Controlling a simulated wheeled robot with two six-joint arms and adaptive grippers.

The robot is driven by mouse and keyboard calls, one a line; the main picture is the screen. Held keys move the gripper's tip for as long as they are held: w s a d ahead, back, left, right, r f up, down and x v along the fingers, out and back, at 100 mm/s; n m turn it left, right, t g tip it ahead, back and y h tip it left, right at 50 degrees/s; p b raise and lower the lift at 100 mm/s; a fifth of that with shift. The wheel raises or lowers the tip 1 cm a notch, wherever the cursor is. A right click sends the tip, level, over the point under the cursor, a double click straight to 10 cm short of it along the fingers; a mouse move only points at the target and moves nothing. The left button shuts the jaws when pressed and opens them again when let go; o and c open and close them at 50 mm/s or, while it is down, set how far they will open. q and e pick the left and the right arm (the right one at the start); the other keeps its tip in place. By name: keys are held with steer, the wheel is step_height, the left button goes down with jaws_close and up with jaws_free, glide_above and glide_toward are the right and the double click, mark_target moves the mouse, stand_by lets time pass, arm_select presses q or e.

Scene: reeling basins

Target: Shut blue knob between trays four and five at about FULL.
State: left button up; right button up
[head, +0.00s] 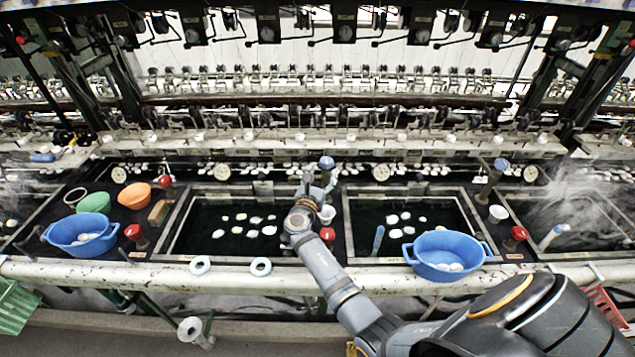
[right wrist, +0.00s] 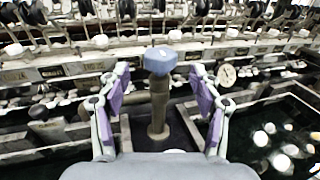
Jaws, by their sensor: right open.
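A blue knob (head: 326,162) tops a post on the dark divider between the two middle basins. In the right wrist view the blue knob (right wrist: 160,60) stands upright on its brown stem, ahead of my palm. My right gripper (right wrist: 160,90) is open, with one purple-padded finger on each side of the stem and a visible gap to both. In the head view my right gripper (head: 316,182) reaches the same post and hides much of it. Tray numbers and the FULL mark are not readable. My left gripper is not in view.
Basins with floating cocoons lie left (head: 228,232) and right (head: 405,222) of my arm. A red knob (head: 327,234) is close to my right forearm. Blue bowls (head: 82,245) (head: 445,270) sit by the front rail. Another blue knob (head: 501,164) stands farther right. Steam rises at the far right.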

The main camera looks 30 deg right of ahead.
steer(key=v, duration=0.5)
steer(key=shift+s+a, duration=0.2)
steer(key=shift+a, duration=0.05)
steer(key=shift+c, duration=0.2)
stand_by(1.5)
